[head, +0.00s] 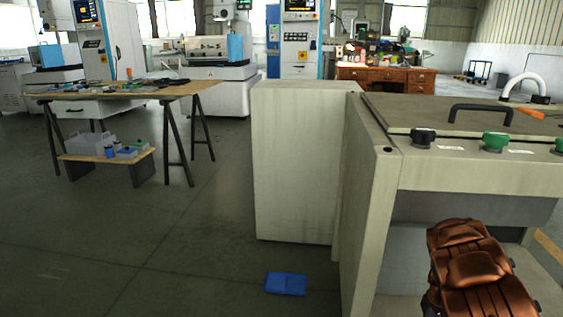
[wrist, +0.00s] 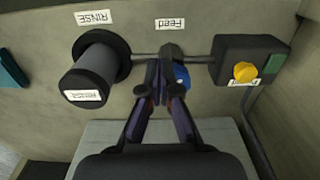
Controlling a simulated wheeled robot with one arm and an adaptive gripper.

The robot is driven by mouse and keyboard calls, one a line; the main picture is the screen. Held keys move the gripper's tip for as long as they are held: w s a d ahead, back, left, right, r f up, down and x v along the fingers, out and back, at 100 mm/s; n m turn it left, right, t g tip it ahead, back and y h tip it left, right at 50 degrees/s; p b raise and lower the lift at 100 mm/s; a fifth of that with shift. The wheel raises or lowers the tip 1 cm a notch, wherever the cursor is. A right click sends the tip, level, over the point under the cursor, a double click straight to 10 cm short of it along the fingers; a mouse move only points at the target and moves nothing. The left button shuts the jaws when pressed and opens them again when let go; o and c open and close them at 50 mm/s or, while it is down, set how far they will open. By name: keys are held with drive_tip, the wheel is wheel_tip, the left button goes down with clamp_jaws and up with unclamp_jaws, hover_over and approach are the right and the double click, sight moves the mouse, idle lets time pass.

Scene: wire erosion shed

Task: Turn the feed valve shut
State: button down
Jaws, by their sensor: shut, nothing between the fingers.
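In the wrist view, a label reading "Feed" (wrist: 169,23) is upside down on the grey panel. Just below it is the feed valve (wrist: 182,76), a dark body with a blue part showing to the right of my fingers. My gripper (wrist: 167,88) is shut, with its fingertips close together in front of the valve and hiding part of it. Nothing shows between the fingers. I cannot tell whether the fingers touch the valve or how its handle is turned. My gripper and the feed valve are not seen in the head view.
Left of the valve is a thick dark cylinder (wrist: 95,70) labelled RINSE; right is a dark box (wrist: 245,62) with yellow and green buttons. The head view shows a pale cabinet (head: 300,165), a blue item (head: 286,283) on the floor and a trestle table (head: 125,92). Open floor lies left.

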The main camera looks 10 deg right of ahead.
drive_tip(key=shift+f, duration=0.75)
drive_tip(key=shift+w+a+r+p, duration=0.1)
drive_tip(key=shift+p, duration=0.25)
drive_tip(key=shift+w+a+p, duration=0.2)
drive_tip(key=shift+a+p, duration=0.95)
drive_tip(key=shift+p, duration=0.65)
